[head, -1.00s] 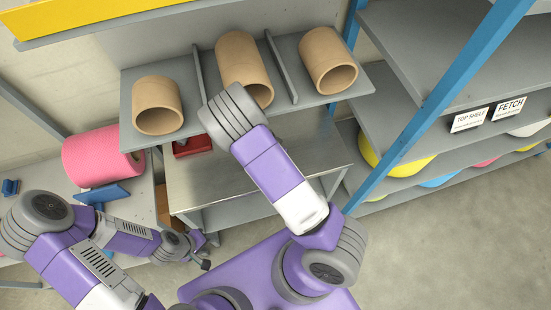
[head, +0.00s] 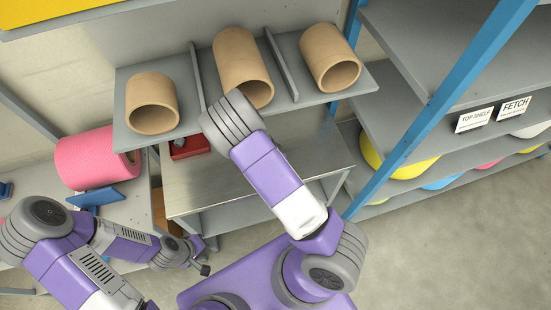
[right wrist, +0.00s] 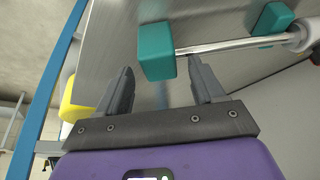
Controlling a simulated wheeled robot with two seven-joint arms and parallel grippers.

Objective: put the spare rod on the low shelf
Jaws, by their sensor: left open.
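A thin shiny metal rod (right wrist: 225,46) shows in the right wrist view, with one end at a teal block (right wrist: 157,51) and a second teal block (right wrist: 274,20) further along. A pale cylindrical piece sits at its right end. My right gripper (right wrist: 160,88) is open, its two fingers apart and nothing between them, just short of the near teal block. In the head view my right gripper is hidden behind my arm and the cardboard-tube shelf. My left gripper (head: 203,262) is open at lower left, away from the rod. A low grey shelf (head: 235,216) shows under the steel table.
The steel table (head: 215,183) carries a red object (head: 189,148). Above it, a divided shelf (head: 190,127) holds three cardboard tubes. A pink roll (head: 95,158) and blue piece (head: 96,196) lie left. A blue-post rack (head: 440,110) stands right; the floor there is clear.

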